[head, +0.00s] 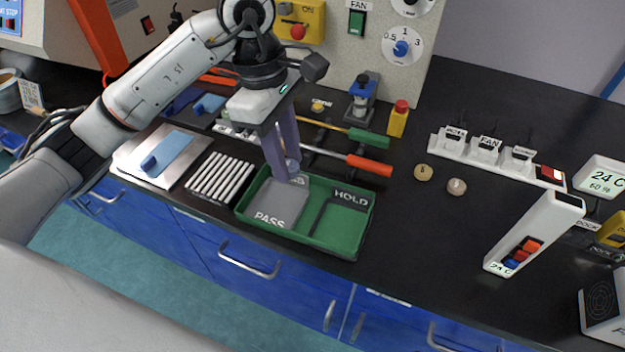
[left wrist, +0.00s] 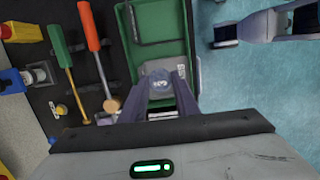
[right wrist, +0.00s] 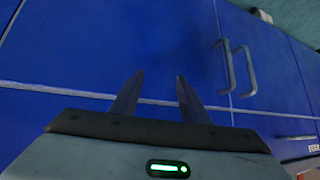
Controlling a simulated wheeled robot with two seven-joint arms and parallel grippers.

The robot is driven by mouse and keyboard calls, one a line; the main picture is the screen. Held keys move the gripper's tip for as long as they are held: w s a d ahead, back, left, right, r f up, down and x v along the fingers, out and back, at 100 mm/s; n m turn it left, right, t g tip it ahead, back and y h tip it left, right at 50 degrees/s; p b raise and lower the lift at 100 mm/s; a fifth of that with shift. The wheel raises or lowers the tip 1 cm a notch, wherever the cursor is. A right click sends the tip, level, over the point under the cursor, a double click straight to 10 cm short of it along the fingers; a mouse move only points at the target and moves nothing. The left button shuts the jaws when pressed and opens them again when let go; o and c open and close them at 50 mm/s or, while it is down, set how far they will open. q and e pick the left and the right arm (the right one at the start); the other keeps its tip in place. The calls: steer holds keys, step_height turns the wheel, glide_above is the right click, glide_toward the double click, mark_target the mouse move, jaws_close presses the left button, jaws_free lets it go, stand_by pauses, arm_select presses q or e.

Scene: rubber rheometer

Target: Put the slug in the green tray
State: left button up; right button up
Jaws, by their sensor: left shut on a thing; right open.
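The green tray (head: 318,244) stands near the bench's front edge, with a grey PASS compartment on the left and a HOLD compartment on the right; it also shows in the left wrist view (left wrist: 172,52). My left gripper (head: 290,174) points down over the back of the PASS side. It is shut on a small greyish slug (head: 293,166), which shows as a rounded marked piece between the fingertips in the left wrist view (left wrist: 160,84). The fingers partly hide it, and I cannot tell whether it touches the tray. My right gripper (right wrist: 153,88) is open and empty, facing blue drawer fronts.
A rack of white strips (head: 220,178) stands left of the tray. Green-handled (head: 369,138) and orange-handled (head: 369,165) tools lie behind it. Two small beige discs (head: 423,172) (head: 456,187) lie to the right.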

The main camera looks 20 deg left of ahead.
arm_select(q)
glide_above(293, 205)
steer(key=f, duration=0.5)
steer(key=shift+a+f, duration=0.15)
steer(key=shift+a, duration=0.1)
step_height(293, 205, down, 4)
steer(key=shift+f, duration=0.15)
arm_select(e)
steer(key=shift+s+a, duration=0.1)
steer(key=shift+s, duration=0.4)
arm_select(q)
steer(key=shift+f, duration=0.1)
steer(key=shift+f, duration=0.15)
steer(key=o, duration=0.7)
steer(key=shift+o, duration=0.2)
